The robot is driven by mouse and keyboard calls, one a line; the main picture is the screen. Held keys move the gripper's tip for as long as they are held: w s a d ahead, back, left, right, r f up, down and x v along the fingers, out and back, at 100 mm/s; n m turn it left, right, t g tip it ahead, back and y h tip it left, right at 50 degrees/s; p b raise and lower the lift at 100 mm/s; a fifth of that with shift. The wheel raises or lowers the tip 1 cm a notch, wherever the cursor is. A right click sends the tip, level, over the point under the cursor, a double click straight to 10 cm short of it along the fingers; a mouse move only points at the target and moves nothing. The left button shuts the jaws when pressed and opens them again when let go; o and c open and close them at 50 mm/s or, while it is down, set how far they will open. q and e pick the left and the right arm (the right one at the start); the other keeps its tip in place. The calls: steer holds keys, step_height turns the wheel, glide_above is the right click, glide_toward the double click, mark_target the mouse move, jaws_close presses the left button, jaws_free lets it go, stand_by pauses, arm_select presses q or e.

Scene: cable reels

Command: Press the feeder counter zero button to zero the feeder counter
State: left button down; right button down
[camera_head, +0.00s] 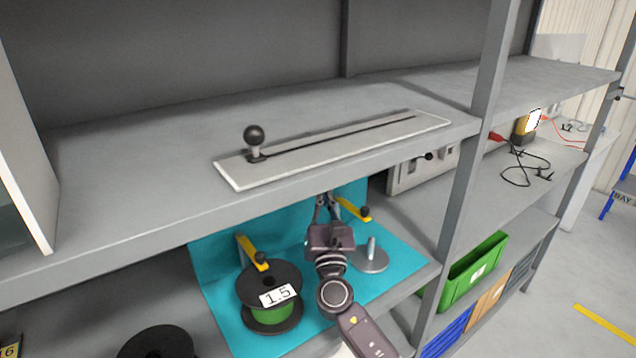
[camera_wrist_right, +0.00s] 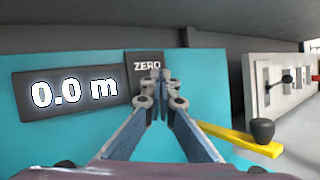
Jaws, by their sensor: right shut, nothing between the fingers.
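The feeder's blue panel (camera_wrist_right: 215,70) faces my right wrist camera. On it a dark counter display (camera_wrist_right: 72,93) reads "0.0 m". To its right is a dark plate labelled "ZERO" (camera_wrist_right: 147,65). My right gripper (camera_wrist_right: 159,80) is shut and empty, its fingertips over the lower part of this plate; the button itself is hidden behind them, and I cannot tell whether they touch it. In the head view my right gripper (camera_head: 325,200) reaches under the upper shelf to the blue panel (camera_head: 350,190). My left gripper is not in view.
A reel labelled "1.5" (camera_head: 270,297) with green cable stands left of my right arm. A round metal base with a post (camera_head: 370,257) is to the right. A yellow arm with a black knob (camera_wrist_right: 262,132) juts out close by.

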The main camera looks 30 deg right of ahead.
steer(key=shift+s, duration=0.85)
steer(key=s, duration=0.3)
steer(key=s+p, duration=0.1)
steer(key=s, duration=0.1)
steer(key=shift+d, duration=0.25)
stand_by(0.8)
